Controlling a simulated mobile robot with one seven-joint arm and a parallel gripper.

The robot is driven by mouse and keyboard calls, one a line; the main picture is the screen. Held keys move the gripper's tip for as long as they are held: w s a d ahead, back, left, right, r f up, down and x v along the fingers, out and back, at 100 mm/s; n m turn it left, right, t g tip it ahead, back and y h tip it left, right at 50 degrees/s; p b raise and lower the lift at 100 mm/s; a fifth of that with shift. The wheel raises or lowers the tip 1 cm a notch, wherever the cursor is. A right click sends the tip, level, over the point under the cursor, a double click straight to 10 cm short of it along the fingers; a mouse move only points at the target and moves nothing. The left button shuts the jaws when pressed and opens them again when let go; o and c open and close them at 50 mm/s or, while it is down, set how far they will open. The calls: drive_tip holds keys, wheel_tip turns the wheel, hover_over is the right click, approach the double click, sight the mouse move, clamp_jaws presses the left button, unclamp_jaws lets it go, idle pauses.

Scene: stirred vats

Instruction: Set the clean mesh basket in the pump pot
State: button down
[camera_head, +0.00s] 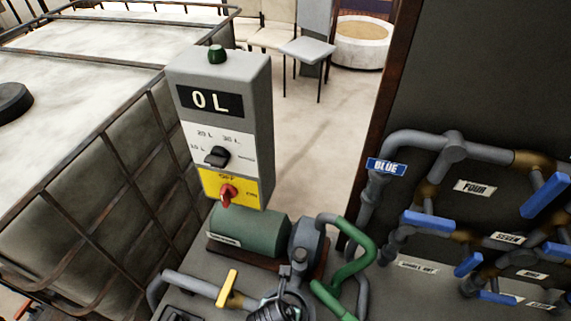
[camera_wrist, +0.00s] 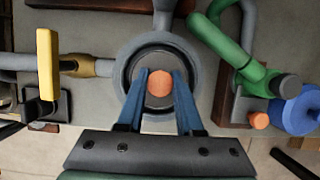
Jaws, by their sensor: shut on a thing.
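In the wrist view my gripper (camera_wrist: 159,80) has its two blue fingers shut around an orange knob (camera_wrist: 160,84). Under the knob is a dark round piece, apparently the mesh basket (camera_wrist: 138,66); its mesh cannot be made out. The wide grey ring of the pump pot (camera_wrist: 124,48) surrounds it in the picture. How deep the basket sits in the pot cannot be told. In the head view, dark curved loops (camera_head: 283,306) show at the bottom edge, in front of the pump; the pot is mostly cut off there.
A green pump motor (camera_head: 250,232) stands behind, under a grey control box (camera_head: 222,125) reading "0 L". A yellow-handled valve (camera_head: 227,288) is to the left, green pipes (camera_head: 350,262) to the right. Blue-handled valves line the right panel. A caged tank (camera_head: 95,180) stands left.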

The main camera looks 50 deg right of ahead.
drive_tip(key=shift+f, duration=2)
drive_tip(key=shift+f, duration=0.1)
drive_tip(key=shift+f+b, duration=0.15)
drive_tip(key=shift+b, duration=0.2)
drive_tip(key=c, duration=0.6)
unclamp_jaws()
drive_tip(key=shift+o, duration=0.2)
drive_tip(key=shift+r, duration=0.45)
drive_tip(key=p+v, duration=0.1)
drive_tip(key=v, duration=1)
drive_tip(key=shift+a+r, duration=0.2)
drive_tip(key=shift+r, duration=0.15)
